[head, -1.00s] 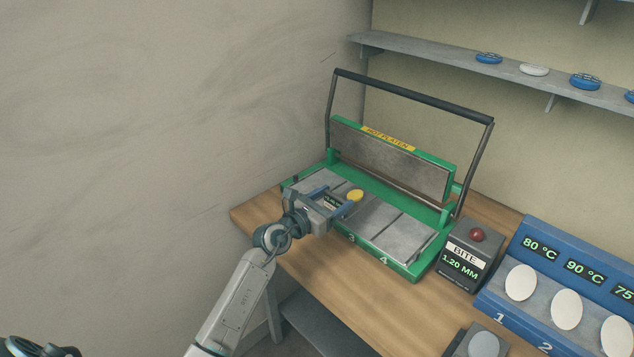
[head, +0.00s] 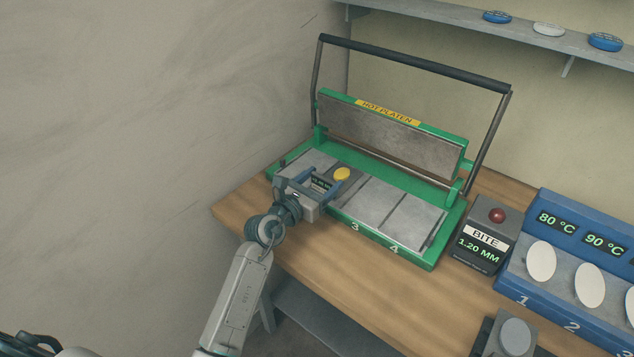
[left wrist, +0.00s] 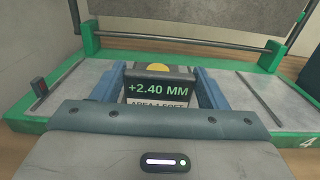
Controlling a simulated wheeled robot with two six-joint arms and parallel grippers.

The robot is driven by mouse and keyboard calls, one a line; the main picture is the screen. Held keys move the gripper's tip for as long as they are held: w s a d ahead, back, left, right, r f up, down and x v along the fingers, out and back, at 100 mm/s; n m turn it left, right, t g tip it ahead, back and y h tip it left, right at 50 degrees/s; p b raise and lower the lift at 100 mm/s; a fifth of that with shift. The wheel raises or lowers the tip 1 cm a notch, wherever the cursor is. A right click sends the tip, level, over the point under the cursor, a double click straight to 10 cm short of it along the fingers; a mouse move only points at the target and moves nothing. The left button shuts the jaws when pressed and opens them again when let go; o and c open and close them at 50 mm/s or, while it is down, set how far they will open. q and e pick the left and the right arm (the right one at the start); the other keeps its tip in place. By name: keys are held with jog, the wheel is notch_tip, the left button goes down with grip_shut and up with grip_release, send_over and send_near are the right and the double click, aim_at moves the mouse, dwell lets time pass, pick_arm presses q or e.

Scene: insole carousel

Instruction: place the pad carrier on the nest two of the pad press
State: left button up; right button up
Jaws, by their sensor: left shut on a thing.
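My left gripper (head: 318,187) is shut on the pad carrier (head: 350,184), a grey block with a round yellow knob. The carrier is at the left half of the green pad press (head: 430,262), left of the nests marked 3 and 4, about where nest two lies. I cannot tell whether it touches the nest. In the left wrist view the carrier's display (left wrist: 157,90) reads +2.40 MM, between the two blue fingers (left wrist: 158,92). The gripper hides the front numbers of the left nests. My right gripper is not in view.
The hot platen (head: 390,140) stands tilted up behind the nests, under a tall handle (head: 415,63). Nests three (head: 367,202) and four (head: 412,222) are bare. A BITE box (head: 484,240) and a blue panel (head: 560,292) stand to the right. A wall is close on the left.

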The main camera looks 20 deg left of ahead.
pick_arm(q)
jog(key=o, duration=0.7)
jog(key=shift+s+d, duration=0.2)
jog(key=shift+d, duration=0.1)
jog(key=o, duration=0.3)
jog(key=shift+s+d+r, duration=0.1)
jog(key=shift+d+r, duration=0.05)
jog(key=shift+d, duration=0.15)
jog(key=shift+a, duration=0.2)
jog(key=v, duration=1.1)
jog(key=shift+s+b, duration=0.15)
jog(key=shift+b, duration=0.25)
jog(key=shift+s+a, duration=0.1)
jog(key=shift+s, duration=0.2)
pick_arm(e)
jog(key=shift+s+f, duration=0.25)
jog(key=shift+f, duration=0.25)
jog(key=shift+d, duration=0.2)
